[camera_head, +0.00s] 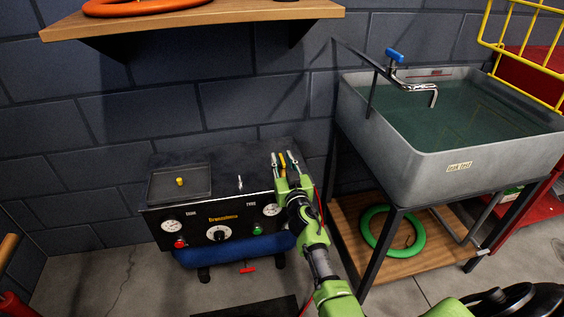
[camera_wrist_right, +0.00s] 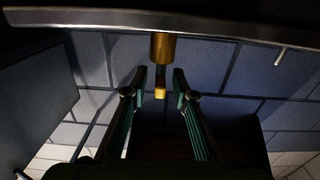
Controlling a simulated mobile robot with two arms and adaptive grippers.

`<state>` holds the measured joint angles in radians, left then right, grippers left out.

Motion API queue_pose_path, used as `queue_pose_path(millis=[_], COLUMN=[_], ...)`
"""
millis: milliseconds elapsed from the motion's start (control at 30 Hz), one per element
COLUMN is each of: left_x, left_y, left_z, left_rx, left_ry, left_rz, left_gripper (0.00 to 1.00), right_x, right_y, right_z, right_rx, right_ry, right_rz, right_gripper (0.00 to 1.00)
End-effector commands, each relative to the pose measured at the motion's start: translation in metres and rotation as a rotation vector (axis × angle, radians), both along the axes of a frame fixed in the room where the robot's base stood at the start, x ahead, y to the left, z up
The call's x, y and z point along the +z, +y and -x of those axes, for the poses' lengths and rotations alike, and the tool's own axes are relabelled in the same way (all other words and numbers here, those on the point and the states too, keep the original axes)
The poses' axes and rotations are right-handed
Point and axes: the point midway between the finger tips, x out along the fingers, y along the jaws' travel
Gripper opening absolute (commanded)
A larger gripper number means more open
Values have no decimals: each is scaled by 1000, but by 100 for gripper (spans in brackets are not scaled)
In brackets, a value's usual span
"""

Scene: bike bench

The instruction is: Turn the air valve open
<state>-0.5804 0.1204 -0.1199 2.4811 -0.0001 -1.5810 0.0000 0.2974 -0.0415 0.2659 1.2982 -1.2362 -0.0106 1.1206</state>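The air valve is a brass fitting with a yellow handle (camera_head: 283,160) at the right end of the black compressor box (camera_head: 165,229). In the right wrist view the brass body (camera_wrist_right: 162,48) sticks out below a dark edge, with a yellow tip (camera_wrist_right: 160,93) under it. My right gripper (camera_head: 280,157) is at the valve, with a finger on each side of the yellow part. In the wrist view the gripper (camera_wrist_right: 160,77) is open, and gaps show between both fingertips and the valve. My left gripper is out of view.
The box front has gauges (camera_head: 172,226), a dial (camera_head: 219,234), a red button (camera_head: 180,243) and a green button (camera_head: 257,230). A tray (camera_head: 160,189) sits on top. A water-filled sink (camera_head: 450,163) stands at right. A wooden shelf (camera_head: 200,20) hangs above.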

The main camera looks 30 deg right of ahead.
Motion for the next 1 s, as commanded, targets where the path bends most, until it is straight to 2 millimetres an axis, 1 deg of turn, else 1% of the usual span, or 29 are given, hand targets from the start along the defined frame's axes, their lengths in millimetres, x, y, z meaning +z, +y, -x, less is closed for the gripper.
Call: queue_pose_path(millis=[100, 367, 400, 467, 767, 1000], left_x=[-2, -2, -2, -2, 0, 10], left_y=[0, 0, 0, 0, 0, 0], left_z=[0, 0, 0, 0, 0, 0], left_rx=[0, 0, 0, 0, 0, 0], left_ry=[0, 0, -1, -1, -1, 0], left_rz=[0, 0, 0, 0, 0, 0], left_gripper=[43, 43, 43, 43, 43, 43], right_x=[0, 0, 0, 0, 0, 2], right_y=[-2, -2, -2, -2, -2, -3], right_z=[-5, -6, -6, -6, -5, -5], right_rx=[0, 0, 0, 0, 4, 56], right_ry=[0, 0, 0, 0, 1, 4], right_rz=[0, 0, 0, 0, 1, 2], right_gripper=[25, 25, 15, 0, 0, 0])
